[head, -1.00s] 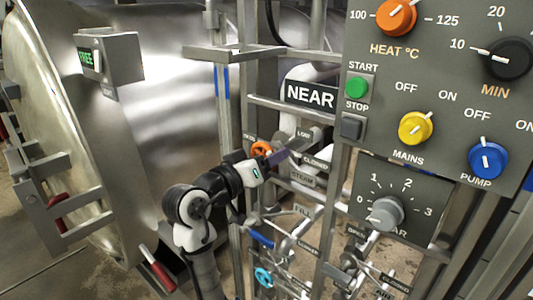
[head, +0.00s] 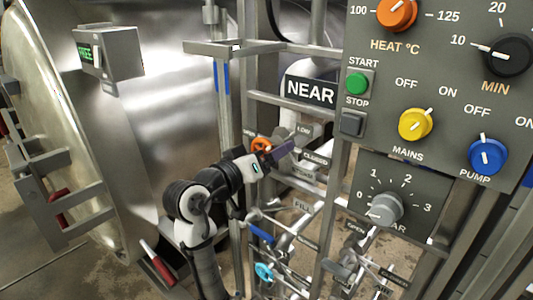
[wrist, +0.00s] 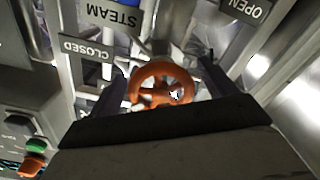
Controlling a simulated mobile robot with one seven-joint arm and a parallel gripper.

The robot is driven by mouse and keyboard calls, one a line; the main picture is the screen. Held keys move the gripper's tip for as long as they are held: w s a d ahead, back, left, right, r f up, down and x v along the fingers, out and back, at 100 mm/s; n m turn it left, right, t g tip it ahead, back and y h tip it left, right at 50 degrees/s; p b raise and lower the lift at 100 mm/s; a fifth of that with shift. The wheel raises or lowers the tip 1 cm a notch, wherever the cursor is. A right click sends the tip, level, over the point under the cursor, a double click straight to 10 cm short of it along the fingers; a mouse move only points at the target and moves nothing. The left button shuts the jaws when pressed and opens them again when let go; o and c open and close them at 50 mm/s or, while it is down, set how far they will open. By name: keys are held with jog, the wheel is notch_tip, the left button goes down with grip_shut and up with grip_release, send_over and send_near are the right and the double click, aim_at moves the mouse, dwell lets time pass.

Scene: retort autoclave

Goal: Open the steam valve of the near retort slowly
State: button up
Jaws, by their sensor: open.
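The steam valve is an orange handwheel (wrist: 161,84) in the middle of the wrist view, beside a STEAM label (wrist: 113,12), a CLOSED label (wrist: 86,48) and an OPEN label (wrist: 246,8). My gripper (wrist: 160,80) is open, with one finger on each side of the wheel. Whether the fingers touch its rim cannot be told. In the head view the orange wheel (head: 261,145) shows partly behind my gripper (head: 282,151). The near retort (head: 160,110) is the large steel vessel at left, and a NEAR sign (head: 310,91) hangs on the frame.
A grey control panel (head: 440,110) with knobs fills the right. Frame bars (head: 290,108) stand close around my gripper.

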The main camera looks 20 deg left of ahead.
jog(key=b+v, duration=0.3)
jog(key=v, duration=1)
jog(key=shift+s+b, duration=0.3)
jog(key=shift+s, duration=0.1)
dwell(0.8)
